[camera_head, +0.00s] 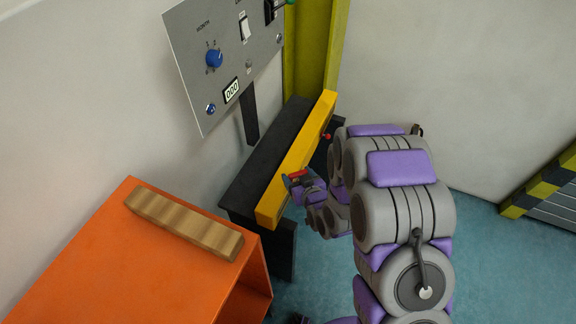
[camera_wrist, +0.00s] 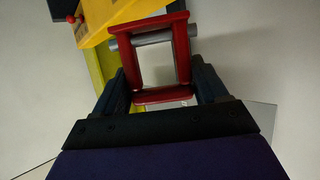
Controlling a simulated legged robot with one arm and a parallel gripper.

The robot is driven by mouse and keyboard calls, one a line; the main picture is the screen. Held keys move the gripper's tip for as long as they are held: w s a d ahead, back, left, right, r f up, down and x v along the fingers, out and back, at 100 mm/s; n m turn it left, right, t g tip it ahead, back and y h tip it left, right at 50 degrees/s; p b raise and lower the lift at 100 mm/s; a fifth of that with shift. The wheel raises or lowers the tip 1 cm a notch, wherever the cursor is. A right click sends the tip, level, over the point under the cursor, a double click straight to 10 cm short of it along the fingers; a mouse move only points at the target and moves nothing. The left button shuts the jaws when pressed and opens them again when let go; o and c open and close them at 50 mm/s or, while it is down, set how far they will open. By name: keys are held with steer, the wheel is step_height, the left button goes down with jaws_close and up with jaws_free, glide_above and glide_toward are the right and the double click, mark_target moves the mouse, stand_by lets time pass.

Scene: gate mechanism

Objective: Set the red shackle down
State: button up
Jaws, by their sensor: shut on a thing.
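The red shackle (camera_wrist: 183,58) is a red frame with a grey pin (camera_wrist: 155,39) across its far part. In the wrist view, the dark fingers of my gripper (camera_wrist: 165,88) stand on both sides of its near end, shut on it. Pale wall shows through its opening. In the head view, the shackle (camera_head: 297,174) is small and partly hidden by my gripper (camera_head: 301,184), beside the near part of the yellow beam (camera_head: 290,165). The beam's edge (camera_wrist: 125,18) lies beyond the shackle in the wrist view; I cannot tell whether they touch.
A dark bench (camera_head: 262,150) stands behind the beam. A red knob (camera_head: 327,136) is on the beam's far part. An orange cabinet (camera_head: 85,235) with a wooden block (camera_head: 183,224) stands at left. A grey control panel (camera_head: 222,60) is above.

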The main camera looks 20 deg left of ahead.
steer(key=shift+w+a+f+b, duration=0.15)
steer(key=shift+a+f+b, duration=0.1)
steer(key=shift+b, duration=0.8)
steer(key=w+a+b, duration=0.1)
steer(key=w+a, duration=0.3)
steer(key=w, duration=0.1)
steer(key=w+a+b, duration=0.1)
steer(key=w+a, duration=0.1)
steer(key=w, duration=0.1)
steer(key=shift+w+f+b, duration=0.25)
steer(key=shift+f+b, duration=0.45)
steer(key=shift+f, duration=1.4)
steer(key=o, duration=1.3)
steer(key=shift+s+r, duration=0.1)
